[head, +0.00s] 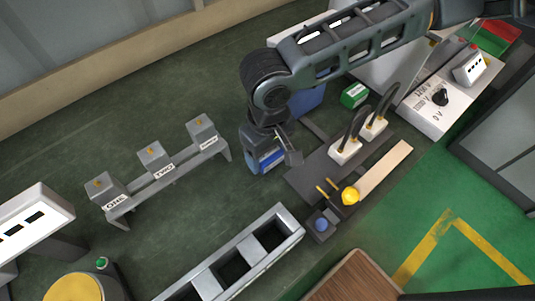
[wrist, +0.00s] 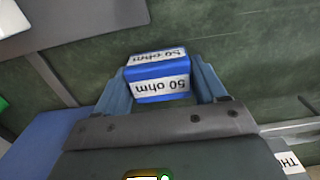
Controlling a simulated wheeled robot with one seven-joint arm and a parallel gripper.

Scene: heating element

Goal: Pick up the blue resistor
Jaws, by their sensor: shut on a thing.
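The blue resistor (wrist: 158,78) is a blue block with white labels reading "50 ohm". In the wrist view it sits between the two fingers of my gripper (wrist: 160,88), which touch it on both sides. In the head view my gripper (head: 266,163) hangs left of the dark board, and the blue resistor (head: 268,157) shows in it, partly hidden by the gripper. I cannot tell exactly how high it is above the surface below.
A grey rack (head: 170,170) with labelled blocks "ONE", "TWO" and "THREE" stands to the left. The dark board (head: 305,180) with white plugs (head: 345,151) and a yellow knob (head: 350,195) lies right. A green block (head: 354,95) is behind. A slotted grey tray (head: 287,222) is in front.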

